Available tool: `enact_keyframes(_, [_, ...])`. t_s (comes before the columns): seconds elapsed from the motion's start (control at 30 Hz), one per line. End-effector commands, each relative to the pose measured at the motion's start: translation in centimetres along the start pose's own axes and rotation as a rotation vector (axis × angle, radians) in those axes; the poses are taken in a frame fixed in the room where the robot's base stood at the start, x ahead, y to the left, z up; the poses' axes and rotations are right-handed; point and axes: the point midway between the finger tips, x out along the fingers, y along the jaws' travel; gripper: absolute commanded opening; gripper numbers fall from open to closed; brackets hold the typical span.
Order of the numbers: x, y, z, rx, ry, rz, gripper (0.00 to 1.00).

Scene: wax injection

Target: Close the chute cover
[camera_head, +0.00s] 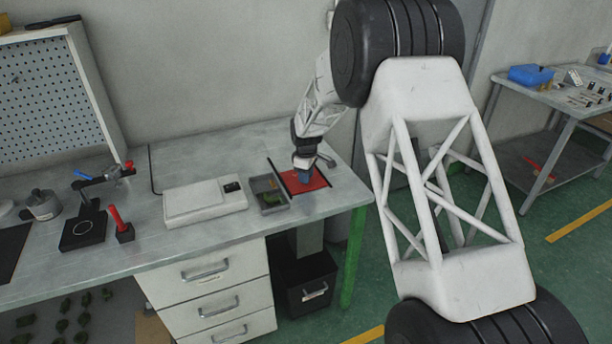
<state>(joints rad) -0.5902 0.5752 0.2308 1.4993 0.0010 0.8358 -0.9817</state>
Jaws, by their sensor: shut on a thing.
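A red panel (312,186), which looks like the chute cover, lies at the right end of the workbench with a dark line along its edge. My gripper (304,171) points down over the middle of this panel. It is shut on a small blue piece (302,177) at the panel's surface. I cannot tell whether the blue piece is fixed to the panel, and my fingertips partly hide it. Below the bench there, a grey duct (310,239) leads down to a black bin (306,282).
A grey divided tray (272,208) sits close left of the panel, with a white flat device (204,203) beyond it. A red-handled tool (118,222) and a black stand (84,229) are farther left. My arm covers the right middle of the view.

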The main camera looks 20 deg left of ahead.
Motion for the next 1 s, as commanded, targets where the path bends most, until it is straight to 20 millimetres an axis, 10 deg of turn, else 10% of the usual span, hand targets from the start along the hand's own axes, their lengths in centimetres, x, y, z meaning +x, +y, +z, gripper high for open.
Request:
enact_keyframes(0.87, [0.1,-1.4,1.4,0.001,-0.004,-0.004,0.00])
enact_keyframes(0.9, [0.1,-1.4,1.4,0.001,-0.004,-0.005,0.34])
enact_keyframes(1.0, [0.1,-1.4,1.4,0.001,-0.004,-0.004,0.49])
